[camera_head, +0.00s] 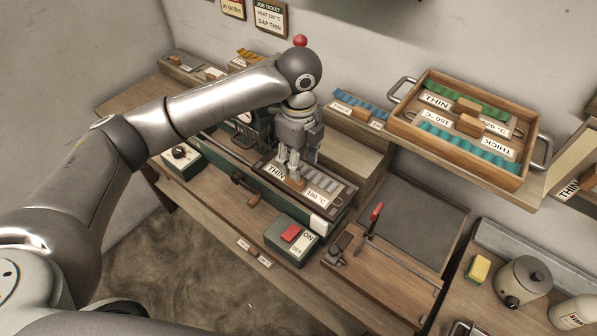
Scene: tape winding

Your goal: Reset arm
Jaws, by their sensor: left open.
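My left arm (200,107) comes in from the left and bends down at a dark round joint. My left gripper (290,172) points down over a small tray (342,199) on the green machine, labelled "THIN" and "190 °C". The gripper is open, with its fingertips at or just above a small wooden block (298,184) on that tray. I cannot tell whether they touch it. The fingers hide part of the tray and its grey-blue wavy strip (322,182). My right gripper is not in view.
A wooden tray (456,150) with metal handles and green and teal strips stands on a shelf at the upper right. A switch box (291,237) sits at the machine's front. A board with a red-handled tool (375,222), a sponge (479,268) and a pot (522,281) lie to the right.

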